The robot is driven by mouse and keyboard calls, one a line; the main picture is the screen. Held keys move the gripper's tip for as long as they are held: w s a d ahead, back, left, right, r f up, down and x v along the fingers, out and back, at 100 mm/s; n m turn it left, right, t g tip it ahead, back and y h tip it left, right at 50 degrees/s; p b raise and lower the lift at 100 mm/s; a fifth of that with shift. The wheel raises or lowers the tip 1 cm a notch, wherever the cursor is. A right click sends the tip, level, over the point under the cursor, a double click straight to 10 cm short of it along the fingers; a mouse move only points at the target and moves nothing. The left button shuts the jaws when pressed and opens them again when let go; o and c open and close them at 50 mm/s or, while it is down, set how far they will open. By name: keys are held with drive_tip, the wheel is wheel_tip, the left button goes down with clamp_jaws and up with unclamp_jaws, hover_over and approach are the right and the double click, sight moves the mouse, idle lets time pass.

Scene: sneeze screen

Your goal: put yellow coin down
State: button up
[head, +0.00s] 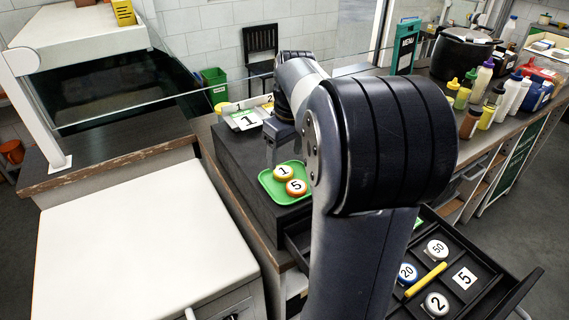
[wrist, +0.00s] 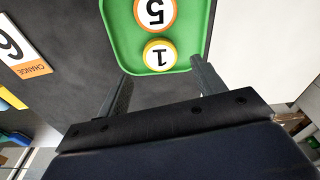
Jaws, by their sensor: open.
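The yellow-rimmed coin marked 1 (wrist: 160,54) lies flat on a green tray (wrist: 112,40); in the head view the coin (head: 283,172) and the tray (head: 268,186) also show. An orange-rimmed coin marked 5 (wrist: 155,12) lies next to it on the same tray; it shows in the head view too (head: 296,187). My gripper (wrist: 162,74) is open, with its two fingers apart at the tray's near edge in the wrist view. The yellow coin is just beyond the fingertips, and nothing is held between them. In the head view my arm hides part of the gripper.
The tray rests on a dark counter box. An open drawer (head: 490,290) at lower right holds several round pieces and a yellow stick (head: 426,279). A clear screen stands behind. Bottles (head: 482,82) crowd the right counter. A white worktop (head: 135,240) at left is clear.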

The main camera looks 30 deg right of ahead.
sight(284, 171)
wheel_tip(284, 171, up, 7)
drive_tip(key=shift+s+d+r, duration=0.15)
drive_tip(key=shift+s+r, duration=0.05)
drive_tip(key=shift+s, duration=0.25)
drive_tip(key=f, duration=0.4)
drive_tip(key=w+f, duration=0.1)
drive_tip(key=f, duration=0.7)
drive_tip(key=shift+w+a+f, duration=0.1)
drive_tip(key=shift+w+a, duration=0.1)
drive_tip(key=shift+r, duration=1.9)
